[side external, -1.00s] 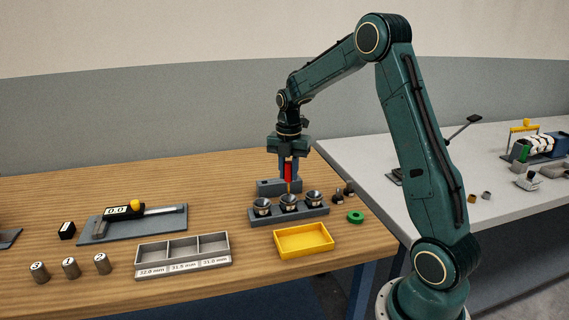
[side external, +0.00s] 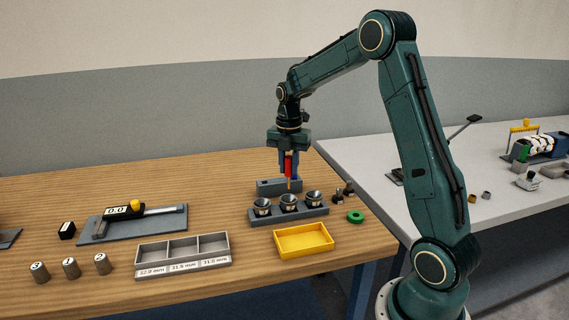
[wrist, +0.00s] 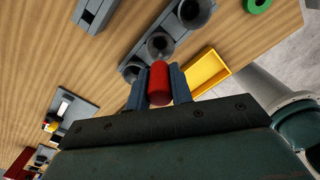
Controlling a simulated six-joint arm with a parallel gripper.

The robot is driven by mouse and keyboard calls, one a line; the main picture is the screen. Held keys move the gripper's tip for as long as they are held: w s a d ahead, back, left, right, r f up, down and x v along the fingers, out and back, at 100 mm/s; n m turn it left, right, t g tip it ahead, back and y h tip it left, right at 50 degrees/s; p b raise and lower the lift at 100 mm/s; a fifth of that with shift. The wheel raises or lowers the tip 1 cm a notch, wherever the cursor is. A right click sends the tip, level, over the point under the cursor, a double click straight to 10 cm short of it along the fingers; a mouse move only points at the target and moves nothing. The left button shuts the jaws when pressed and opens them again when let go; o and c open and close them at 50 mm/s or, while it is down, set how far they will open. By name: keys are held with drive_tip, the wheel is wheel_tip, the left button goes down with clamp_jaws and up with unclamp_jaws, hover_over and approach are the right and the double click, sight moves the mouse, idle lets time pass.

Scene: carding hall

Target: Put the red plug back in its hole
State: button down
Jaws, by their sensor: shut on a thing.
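The red plug (side external: 288,165) stands upright between the fingers of my gripper (side external: 288,172), which is shut on it. A thin orange-tan tip shows below the plug. In the wrist view the red plug (wrist: 159,83) sits between the two blue-grey fingers. A grey block (side external: 267,188) with a dark hole in its top lies behind the row of cups, and my gripper hangs over its right part. The grey block also shows at the top of the wrist view (wrist: 97,12), apart from the plug. The fingers hide part of the block in the side view.
A grey rack with three dark cups (side external: 289,203) stands just in front of the block. A yellow tray (side external: 304,240), a green ring (side external: 355,216) and small dark pieces lie nearby. A three-part grey tray (side external: 184,254) is at left. Bare wood is free behind the caliper (side external: 125,212).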

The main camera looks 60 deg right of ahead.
drive_tip(key=w+d+r, duration=0.2)
drive_tip(key=w+r, duration=0.4)
drive_tip(key=w+d+r, duration=0.3)
drive_tip(key=w+r, duration=0.3)
drive_tip(key=shift+d, duration=0.3)
idle(0.4)
drive_tip(key=shift+r, duration=0.1)
wheel_tip(320, 180, down, 20)
idle(1.3)
drive_tip(key=shift+f, duration=0.3)
